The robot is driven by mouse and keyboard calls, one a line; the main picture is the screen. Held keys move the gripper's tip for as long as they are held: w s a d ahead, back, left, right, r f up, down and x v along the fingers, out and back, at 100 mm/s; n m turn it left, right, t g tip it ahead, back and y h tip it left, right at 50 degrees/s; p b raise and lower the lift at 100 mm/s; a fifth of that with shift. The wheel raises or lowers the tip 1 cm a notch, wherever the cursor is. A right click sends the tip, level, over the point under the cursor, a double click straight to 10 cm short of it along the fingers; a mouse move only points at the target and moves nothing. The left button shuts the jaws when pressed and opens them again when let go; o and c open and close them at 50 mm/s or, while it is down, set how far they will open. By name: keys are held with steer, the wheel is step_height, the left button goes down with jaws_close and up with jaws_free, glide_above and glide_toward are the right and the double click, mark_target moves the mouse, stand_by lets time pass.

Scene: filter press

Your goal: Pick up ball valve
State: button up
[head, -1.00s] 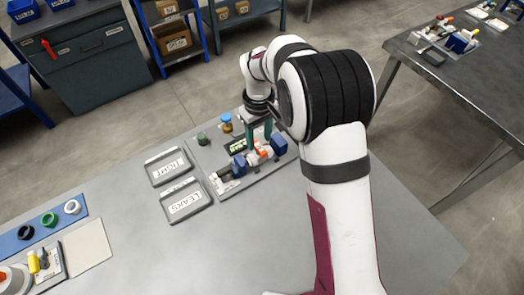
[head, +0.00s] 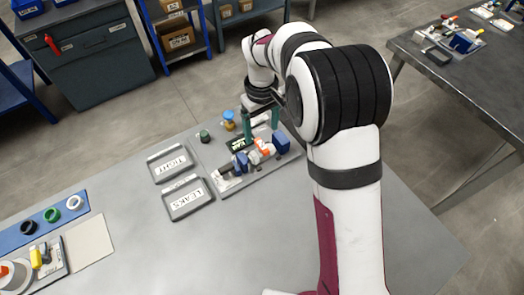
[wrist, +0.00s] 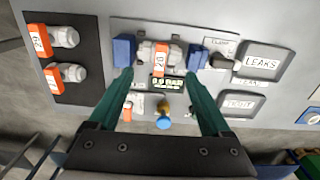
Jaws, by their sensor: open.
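A ball valve with a grey body and an orange tag-like handle (wrist: 161,57) sits in a test fixture between two blue blocks (wrist: 124,50). In the head view the valve (head: 263,147) lies between the same blue blocks. My gripper (wrist: 161,72) is open and empty. In the wrist view its two green fingertips lie wide apart, to either side of the valve's near side. In the head view my gripper (head: 261,120) hangs above the far side of the fixture. Two more orange-tagged valves (wrist: 64,37) (wrist: 70,73) lie on a dark tray at left in the wrist view.
A small green-lit display (wrist: 167,83) and a blue-capped part (wrist: 163,122) are by the fixture. Trays labelled TIGHT (head: 170,162) and LEAKS (head: 187,199) stand left of it, empty. Bare table lies in front. My arm hides the table's right part.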

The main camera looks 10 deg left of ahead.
mark_target(262, 151)
steer(key=shift+r+n, duration=0.4)
steer(key=shift+n, duration=0.8)
step_height(262, 151, up, 4)
steer(key=n, duration=1.5)
step_height(262, 151, down, 16)
steer(key=shift+r, duration=0.35)
steer(key=c, duration=1.3)
